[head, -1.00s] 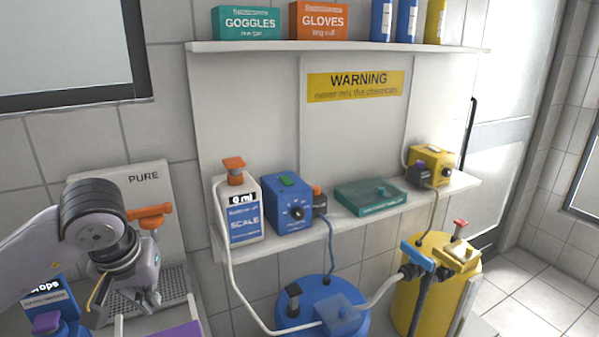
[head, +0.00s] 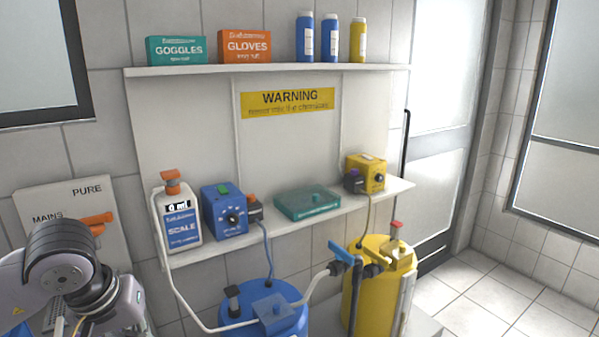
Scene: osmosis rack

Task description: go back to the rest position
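My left arm comes in at the lower left of the head view, and its wrist is in front of the white PURE/MAINS panel (head: 75,205). The fingers of my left gripper are below the bottom edge of the picture, so its opening is hidden. My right gripper is not in the picture. The panel has an orange valve handle (head: 97,219) just above my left wrist. I see nothing held.
A lower shelf (head: 290,231) carries a white SCALE bottle (head: 180,218), a blue pump (head: 226,212), a teal box (head: 307,204) and a yellow pump (head: 366,174). Blue (head: 248,300) and yellow (head: 383,262) drums stand below, linked by hoses. Tiled floor (head: 490,300) is clear at right.

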